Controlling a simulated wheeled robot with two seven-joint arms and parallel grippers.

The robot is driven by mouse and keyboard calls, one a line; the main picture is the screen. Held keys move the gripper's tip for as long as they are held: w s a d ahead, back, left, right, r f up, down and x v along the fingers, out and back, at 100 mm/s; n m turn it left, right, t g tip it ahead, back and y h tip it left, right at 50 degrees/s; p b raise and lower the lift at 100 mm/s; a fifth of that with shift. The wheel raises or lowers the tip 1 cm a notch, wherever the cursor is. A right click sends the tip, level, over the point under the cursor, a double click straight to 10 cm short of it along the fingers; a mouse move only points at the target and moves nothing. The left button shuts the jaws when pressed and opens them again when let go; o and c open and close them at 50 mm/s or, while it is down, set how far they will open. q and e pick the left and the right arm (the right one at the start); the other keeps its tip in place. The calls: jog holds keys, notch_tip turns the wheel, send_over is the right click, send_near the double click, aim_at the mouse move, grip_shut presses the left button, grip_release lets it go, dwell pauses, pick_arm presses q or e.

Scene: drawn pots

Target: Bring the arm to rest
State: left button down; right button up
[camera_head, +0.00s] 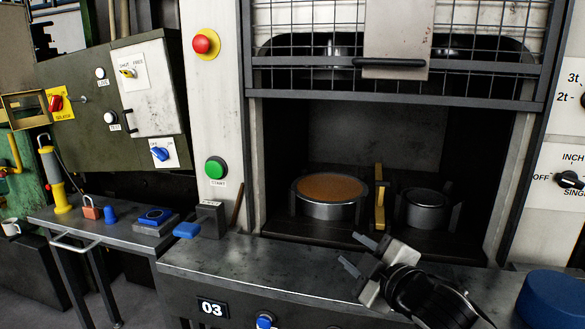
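My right gripper (356,254) comes in from the lower right, in front of the press opening and above the dark metal bench. Its two grey fingers are spread apart with nothing between them. The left gripper is not in view. A round metal pot (329,208) with a brown-orange top stands inside the opening, beyond the gripper. A smaller grey metal cup-like part (428,209) stands to its right, with a yellow upright piece (380,203) between them. My gripper is apart from all of these.
A mesh guard (300,70) is raised above the opening. A side table (75,236) holds a padlock (91,210) and a yellow-handled tool (55,180).

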jog(key=s+d+f+m+g+h, duration=0.1)
jog(key=s+f+m, duration=0.5)
jog(key=s+f, duration=0.7)
jog(key=s+d+f+m+g+h, duration=0.1)
jog(key=s+f+m, duration=0.5)
jog(key=s+f, duration=0.7)
jog(key=f+g+h, duration=0.1)
jog(key=g, duration=0.1)
jog(key=shift+d+f+g, duration=0.3)
jog(key=shift+d+g, duration=0.1)
